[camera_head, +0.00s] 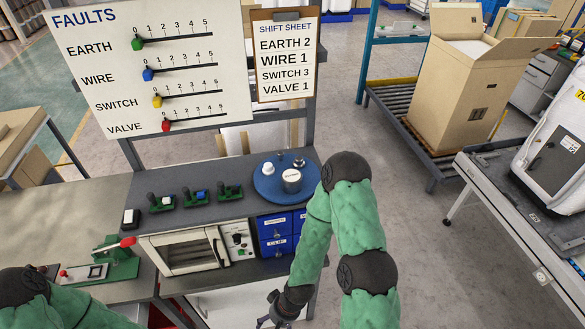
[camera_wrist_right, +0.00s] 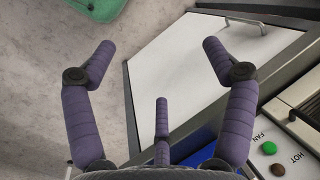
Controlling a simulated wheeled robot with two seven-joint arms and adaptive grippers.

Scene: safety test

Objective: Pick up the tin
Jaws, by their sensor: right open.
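A small silver tin with a pale lid (camera_head: 291,182) stands on a round blue tray (camera_head: 264,193) on the grey bench top, in the head view. My right gripper (camera_head: 268,318) is low in front of the bench, below the tin and apart from it, partly cut off by the bottom edge. In the right wrist view its purple fingers (camera_wrist_right: 158,62) are spread open with nothing between them. The tin is not seen in that view. My left arm shows at the lower left of the head view, but its gripper is out of the picture.
The tray also holds a white knobbed piece (camera_head: 267,168) and a small metal piece (camera_head: 299,162). Below are blue drawers (camera_head: 275,230) and an oven (camera_head: 187,252). A white cabinet door (camera_wrist_right: 200,75) faces the right gripper. A fault board (camera_head: 110,90) stands behind the bench.

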